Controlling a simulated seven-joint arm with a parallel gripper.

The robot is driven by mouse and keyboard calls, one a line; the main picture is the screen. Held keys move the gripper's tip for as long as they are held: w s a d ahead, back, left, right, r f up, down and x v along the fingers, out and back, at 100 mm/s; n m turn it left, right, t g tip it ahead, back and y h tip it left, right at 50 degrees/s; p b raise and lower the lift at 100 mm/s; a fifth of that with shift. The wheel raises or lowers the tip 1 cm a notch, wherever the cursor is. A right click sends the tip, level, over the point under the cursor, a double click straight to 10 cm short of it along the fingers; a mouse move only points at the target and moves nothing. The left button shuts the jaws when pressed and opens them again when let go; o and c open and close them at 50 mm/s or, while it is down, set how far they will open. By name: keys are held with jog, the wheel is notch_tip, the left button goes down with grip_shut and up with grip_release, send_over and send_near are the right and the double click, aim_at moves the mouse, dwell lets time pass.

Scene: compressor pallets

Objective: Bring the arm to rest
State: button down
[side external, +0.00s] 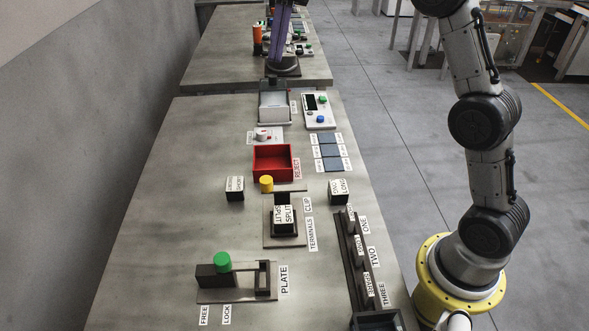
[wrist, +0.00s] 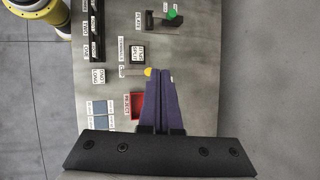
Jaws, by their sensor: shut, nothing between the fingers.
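My gripper (wrist: 164,75) shows in the wrist view as two long purple fingers lying side by side, shut and empty. It hangs above the work table, its fingers overlapping part of the red reject bin (wrist: 136,103) in the picture; the height above it is hard to judge. In the side view my arm (side external: 485,120) rises at the right from its yellow base and leaves the top of the frame. A purple upright form (side external: 281,35) shows at the top there; I cannot tell whether it is my gripper.
The table (side external: 170,200) carries the red bin (side external: 259,170), a yellow knob (side external: 266,183), a split terminals block (side external: 284,226), a plate fixture with a green knob (side external: 222,262), a dark rail (side external: 355,255) of labelled parts and a button panel (side external: 319,110). The table's left side is clear.

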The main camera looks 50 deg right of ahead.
jog(key=s+a+r+n+t+h, duration=0.15)
jog(key=s+r, duration=0.25)
jog(key=s, duration=0.7)
jog(key=s+d+f+n+t+h, duration=0.1)
jog(key=s+f+t, duration=0.1)
jog(key=s, duration=0.4)
jog(key=s+d+f+n+t+h, duration=0.1)
jog(key=s+f+n+t, duration=0.15)
jog(key=s, duration=0.45)
jog(key=s+d+f+n+h, duration=0.1)
jog(key=f+n, duration=0.1)
jog(key=f, duration=0.3)
jog(key=s+d+f+n+t+h, duration=0.1)
jog(key=s+d+f+n, duration=0.1)
jog(key=f, duration=0.4)
jog(key=shift+s+d, duration=0.25)
